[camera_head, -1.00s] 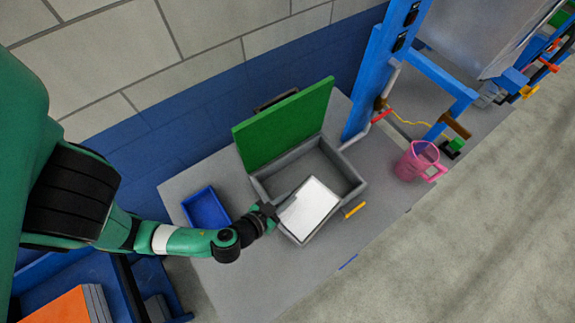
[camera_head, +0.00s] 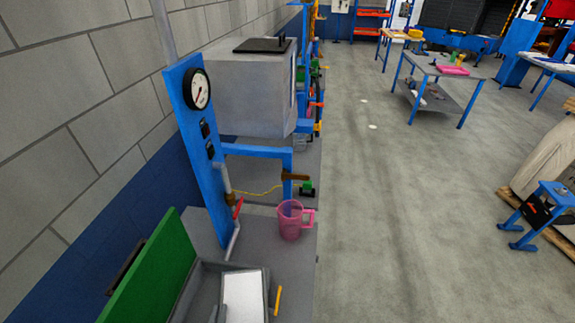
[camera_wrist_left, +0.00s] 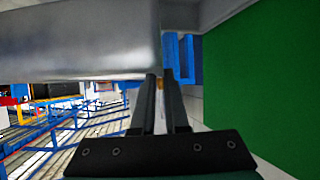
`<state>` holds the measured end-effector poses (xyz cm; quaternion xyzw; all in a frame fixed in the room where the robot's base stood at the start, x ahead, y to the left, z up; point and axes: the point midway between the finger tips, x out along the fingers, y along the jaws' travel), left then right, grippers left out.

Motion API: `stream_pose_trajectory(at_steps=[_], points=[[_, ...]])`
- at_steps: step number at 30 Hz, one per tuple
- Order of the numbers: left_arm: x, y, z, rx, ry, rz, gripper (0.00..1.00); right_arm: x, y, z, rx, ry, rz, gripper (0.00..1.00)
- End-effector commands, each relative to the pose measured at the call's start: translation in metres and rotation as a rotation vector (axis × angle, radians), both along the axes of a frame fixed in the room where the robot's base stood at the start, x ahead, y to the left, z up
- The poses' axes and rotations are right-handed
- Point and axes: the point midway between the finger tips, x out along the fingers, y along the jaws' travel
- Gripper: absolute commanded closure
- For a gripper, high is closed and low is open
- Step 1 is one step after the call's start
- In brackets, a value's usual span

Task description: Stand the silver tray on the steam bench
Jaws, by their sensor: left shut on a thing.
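The silver tray (camera_head: 244,297) is at the bottom of the head view, at the grey box with the raised green lid; its lower part is cut off. It fills the upper left of the left wrist view (camera_wrist_left: 75,42). My left gripper (camera_wrist_left: 160,85) is shut on the tray's edge; in the head view only a small dark part of it (camera_head: 215,313) shows at the tray's left side. The grey bench top (camera_head: 302,265) runs under the box and past a blue frame with a gauge (camera_head: 199,90). My right gripper is not in view.
The green lid (camera_head: 155,272) stands open left of the tray; it is also at the right of the wrist view. A pink mug (camera_head: 290,222) stands near the bench's right edge. A yellow stick (camera_head: 278,300) lies right of the tray. A grey tank (camera_head: 250,95) stands behind.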

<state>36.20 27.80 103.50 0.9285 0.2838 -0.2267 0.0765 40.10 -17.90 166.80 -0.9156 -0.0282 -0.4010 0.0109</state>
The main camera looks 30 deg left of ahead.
Motion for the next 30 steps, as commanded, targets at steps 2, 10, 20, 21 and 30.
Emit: stream_pose_trajectory(at_steps=[2,10,20,21,30], points=[[0.024,-0.013,0.014,-0.001,0.001,-0.067,1.00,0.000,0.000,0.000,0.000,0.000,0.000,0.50],[0.059,-0.060,0.036,0.003,0.013,-0.402,1.00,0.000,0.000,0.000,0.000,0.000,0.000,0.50],[0.044,-0.078,0.088,0.008,0.019,-0.598,1.00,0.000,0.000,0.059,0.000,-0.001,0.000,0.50],[0.038,-0.078,0.099,0.008,0.019,-0.598,1.00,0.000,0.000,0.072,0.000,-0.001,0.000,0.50],[0.001,-0.078,0.168,0.007,0.020,-0.596,1.00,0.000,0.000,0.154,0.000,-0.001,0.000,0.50]])
